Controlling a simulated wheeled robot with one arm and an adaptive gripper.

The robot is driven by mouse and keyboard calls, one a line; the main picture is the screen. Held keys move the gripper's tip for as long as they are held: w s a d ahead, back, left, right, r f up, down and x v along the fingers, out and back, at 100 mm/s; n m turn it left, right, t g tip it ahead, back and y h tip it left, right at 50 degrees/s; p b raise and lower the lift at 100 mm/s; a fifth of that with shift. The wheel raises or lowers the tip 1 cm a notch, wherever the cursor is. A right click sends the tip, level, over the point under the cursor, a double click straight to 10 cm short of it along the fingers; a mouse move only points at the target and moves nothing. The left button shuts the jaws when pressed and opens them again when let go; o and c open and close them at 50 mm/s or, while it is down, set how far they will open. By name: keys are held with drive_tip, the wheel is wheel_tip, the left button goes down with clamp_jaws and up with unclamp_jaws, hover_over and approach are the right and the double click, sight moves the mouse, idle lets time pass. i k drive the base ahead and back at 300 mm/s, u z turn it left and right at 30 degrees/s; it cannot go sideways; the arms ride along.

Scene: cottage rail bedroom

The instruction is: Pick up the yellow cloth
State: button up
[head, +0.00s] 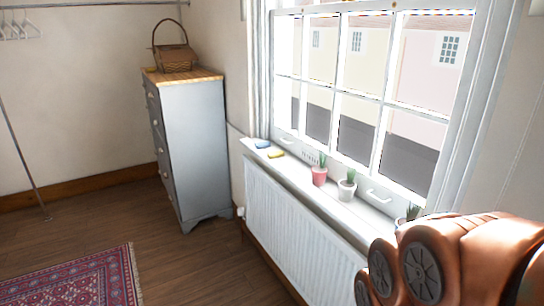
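A small yellow cloth (276,153) lies on the white windowsill (331,200), toward its far end. A blue item (262,144), perhaps another cloth, lies just beyond it on the same sill. My copper-coloured arm shows at the lower right of the head view, well to the near side of the cloth. My gripper is not in the picture, so its opening and anything in it are hidden from me.
Several potted plants stand on the sill, including a red pot (319,176) and a white pot (347,190). A white radiator (300,232) is below. A grey chest of drawers (195,150) bears a wicker basket (175,58). Wooden floor lies clear beside the patterned rug (75,280).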

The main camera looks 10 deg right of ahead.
sight(274, 154)
drive_tip(key=k, duration=0.35)
drive_tip(key=u, duration=0.95)
drive_tip(key=i, duration=2.2)
drive_tip(key=u, duration=0.25)
drive_tip(key=i, duration=1.8)
drive_tip(key=z, duration=1.45)
drive_tip(key=i, duration=1.05)
drive_tip(key=z, duration=1.25)
drive_tip(key=i, duration=0.25)
drive_tip(key=z, duration=0.05)
